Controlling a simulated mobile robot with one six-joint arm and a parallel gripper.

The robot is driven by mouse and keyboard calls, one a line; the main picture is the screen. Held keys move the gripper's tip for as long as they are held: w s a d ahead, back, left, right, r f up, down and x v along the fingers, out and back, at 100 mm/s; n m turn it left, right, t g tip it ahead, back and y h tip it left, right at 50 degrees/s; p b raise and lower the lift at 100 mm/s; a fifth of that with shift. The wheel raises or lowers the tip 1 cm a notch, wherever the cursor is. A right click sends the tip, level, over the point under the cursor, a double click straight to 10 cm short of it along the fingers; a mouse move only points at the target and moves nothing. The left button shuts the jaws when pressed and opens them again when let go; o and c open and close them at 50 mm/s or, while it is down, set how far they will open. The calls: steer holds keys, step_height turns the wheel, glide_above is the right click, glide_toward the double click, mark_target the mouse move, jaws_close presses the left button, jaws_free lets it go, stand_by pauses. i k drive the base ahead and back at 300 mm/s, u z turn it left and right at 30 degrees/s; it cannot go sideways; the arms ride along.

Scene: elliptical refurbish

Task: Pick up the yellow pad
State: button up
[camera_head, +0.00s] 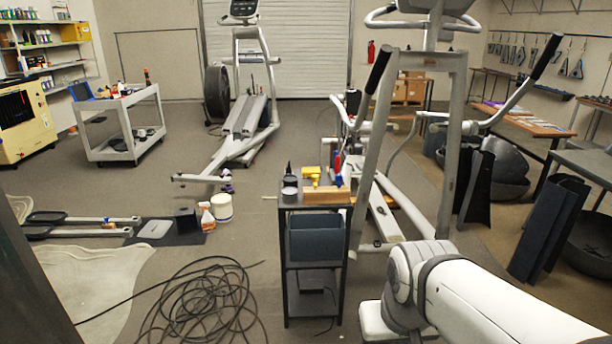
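A small yellow object (313,174) sits on top of a narrow dark shelf cart (318,268) near the middle of the head view. It looks irregular in shape, and I cannot tell whether it is the yellow pad. A tan, block-like piece (326,196) lies in front of it along the cart's top edge. My white arm reaches in from the lower right, to the right of the cart and apart from it. My gripper does not show, so its opening and contents are hidden.
Dark bottles (289,188) stand on the cart's top left. A grey elliptical trainer (447,150) stands close to the cart's right. A coiled black cable (205,300) lies on the floor to its left. A second trainer (243,110) stands behind, with open floor between.

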mark_target(306, 172)
steer(key=z, duration=0.2)
steer(key=i, duration=2.65)
steer(key=u, duration=0.2)
